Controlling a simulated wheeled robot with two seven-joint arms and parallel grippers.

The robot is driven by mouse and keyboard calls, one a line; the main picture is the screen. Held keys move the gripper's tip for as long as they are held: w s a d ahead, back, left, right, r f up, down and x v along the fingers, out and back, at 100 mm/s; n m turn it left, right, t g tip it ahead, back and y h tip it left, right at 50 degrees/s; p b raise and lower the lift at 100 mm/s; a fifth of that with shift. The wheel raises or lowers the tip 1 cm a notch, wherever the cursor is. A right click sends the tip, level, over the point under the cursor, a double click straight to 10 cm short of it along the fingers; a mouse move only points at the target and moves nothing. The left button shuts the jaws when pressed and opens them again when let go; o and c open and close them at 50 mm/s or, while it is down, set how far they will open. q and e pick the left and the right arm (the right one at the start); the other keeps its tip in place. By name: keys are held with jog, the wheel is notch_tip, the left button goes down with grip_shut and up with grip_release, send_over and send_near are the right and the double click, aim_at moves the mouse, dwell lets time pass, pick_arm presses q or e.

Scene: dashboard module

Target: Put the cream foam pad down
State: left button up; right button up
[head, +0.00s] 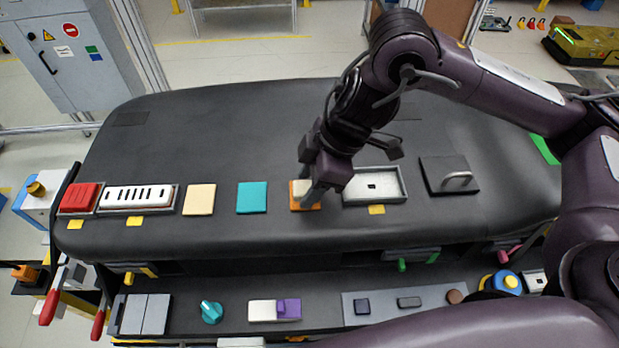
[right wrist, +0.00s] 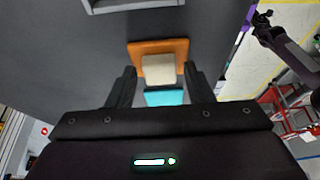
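My right gripper (head: 318,186) points down over an orange square pad (right wrist: 180,46) on the dark bench top. A small cream block (right wrist: 158,69) lies over the orange pad, between the two fingers. In the right wrist view my right gripper (right wrist: 162,74) is open, with a narrow gap on each side of the block. A larger cream square pad (head: 199,199) lies flat further left. I cannot tell which cream piece is the foam pad. The fingers partly hide the block and orange pad in the head view. My left gripper does not show in the head view.
A teal pad (head: 252,197) lies left of the orange one. A grey tray (head: 402,184) and a dark plate with a handle (head: 449,176) stand right. A red block (head: 79,198) and slotted white part (head: 138,198) lie far left. The bench behind the pads is mostly clear.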

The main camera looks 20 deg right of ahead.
jog(key=shift+o, duration=0.3)
jog(key=shift+r, duration=0.1)
jog(key=shift+r, duration=0.2)
jog(key=p+v, duration=0.1)
jog(key=v, duration=1)
jog(key=shift+d+r, duration=0.2)
jog(key=shift+r, duration=0.15)
jog(key=shift+s, duration=0.15)
